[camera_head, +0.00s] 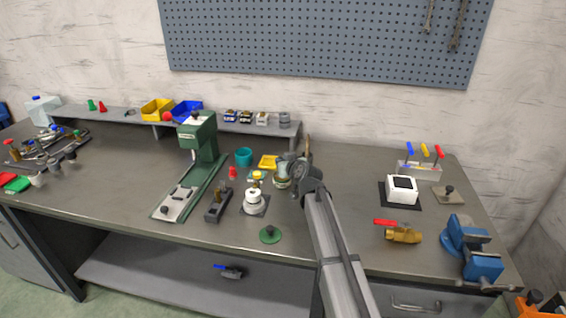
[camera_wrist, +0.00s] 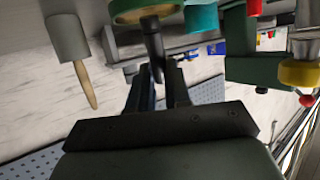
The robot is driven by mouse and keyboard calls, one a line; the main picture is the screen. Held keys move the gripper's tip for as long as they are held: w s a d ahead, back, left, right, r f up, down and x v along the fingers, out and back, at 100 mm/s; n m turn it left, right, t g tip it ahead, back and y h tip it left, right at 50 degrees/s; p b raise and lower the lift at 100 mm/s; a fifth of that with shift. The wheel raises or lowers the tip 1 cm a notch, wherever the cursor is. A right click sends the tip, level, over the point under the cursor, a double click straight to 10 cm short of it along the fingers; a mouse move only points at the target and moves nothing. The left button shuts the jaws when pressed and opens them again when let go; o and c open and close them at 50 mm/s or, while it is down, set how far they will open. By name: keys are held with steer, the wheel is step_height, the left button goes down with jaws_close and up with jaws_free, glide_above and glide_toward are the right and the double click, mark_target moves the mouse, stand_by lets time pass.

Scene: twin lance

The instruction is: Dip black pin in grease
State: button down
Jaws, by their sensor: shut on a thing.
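In the wrist view my gripper (camera_wrist: 158,72) is shut on a dark, slim black pin (camera_wrist: 153,44), which sticks out past the fingertips. The pin overlaps a round green pot with a tan rim (camera_wrist: 130,12) at the top edge of that view. I cannot tell whether the pin touches the pot or is inside it. In the head view my gripper (camera_head: 297,172) is beside a pale green pot (camera_head: 281,182), probably the same one. The pin cannot be made out there. No grease surface is clearly visible.
The green press (camera_head: 205,150), teal cup (camera_head: 244,157) and white-bodied burner-like item (camera_head: 254,196) are to the left. A green disc (camera_head: 270,234) lies in front. Bare bench lies right of my arm, before the white box (camera_head: 401,190).

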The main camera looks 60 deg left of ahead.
steer(key=shift+f, duration=0.6)
stand_by(1.5)
steer(key=shift+r, duration=0.1)
step_height(320, 180, up, 7)
stand_by(1.0)
